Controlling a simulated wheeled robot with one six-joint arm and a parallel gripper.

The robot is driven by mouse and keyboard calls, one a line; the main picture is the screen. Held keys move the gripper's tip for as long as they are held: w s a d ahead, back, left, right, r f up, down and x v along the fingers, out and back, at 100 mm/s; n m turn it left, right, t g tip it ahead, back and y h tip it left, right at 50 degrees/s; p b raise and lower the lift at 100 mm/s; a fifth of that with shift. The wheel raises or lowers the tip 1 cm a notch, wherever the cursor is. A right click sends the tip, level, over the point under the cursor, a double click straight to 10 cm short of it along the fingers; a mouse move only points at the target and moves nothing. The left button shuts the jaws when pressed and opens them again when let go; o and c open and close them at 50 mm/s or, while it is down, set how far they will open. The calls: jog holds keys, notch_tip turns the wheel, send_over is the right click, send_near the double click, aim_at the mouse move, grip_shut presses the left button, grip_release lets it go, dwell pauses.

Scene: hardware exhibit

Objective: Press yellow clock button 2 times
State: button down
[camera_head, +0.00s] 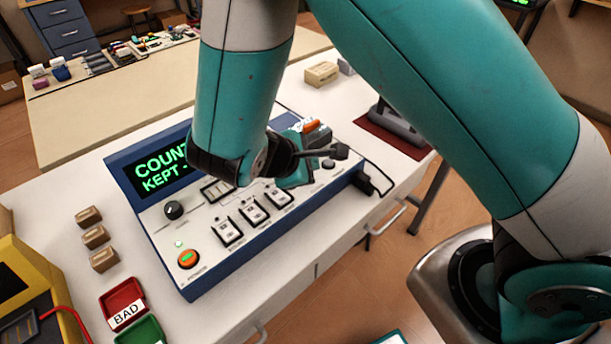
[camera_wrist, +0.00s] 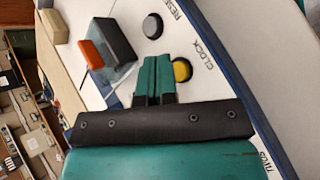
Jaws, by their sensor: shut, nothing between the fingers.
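The yellow clock button (camera_wrist: 182,70) shows in the wrist view beside the word CLOCK, partly covered by a finger of my gripper. My gripper (camera_wrist: 155,62) is shut and empty, its teal fingertips close to the button; I cannot tell whether they touch it. In the head view my gripper (camera_head: 297,174) is over the right part of the blue-edged control panel (camera_head: 205,276). The yellow button is hidden there behind my arm. The green display (camera_head: 158,169) reads "COUN" and "KEPT -", partly covered by my arm.
An orange-tipped dark block (camera_wrist: 108,45) stands on the panel near my fingers. A red BAD tray (camera_head: 122,299) and small tan blocks (camera_head: 95,237) lie left.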

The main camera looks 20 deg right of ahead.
jog(key=shift+f, duration=0.15)
dwell(0.6)
jog(key=shift+f, duration=0.25)
jog(key=shift+f, duration=0.5)
dwell(0.6)
jog(key=shift+r, duration=0.1)
jog(key=shift+r+p, duration=0.8)
jog(key=shift+r, duration=0.05)
notch_tip(320, 180, up, 5)
jog(key=p, duration=0.5)
jog(key=shift+r, duration=0.1)
dwell(2.4)
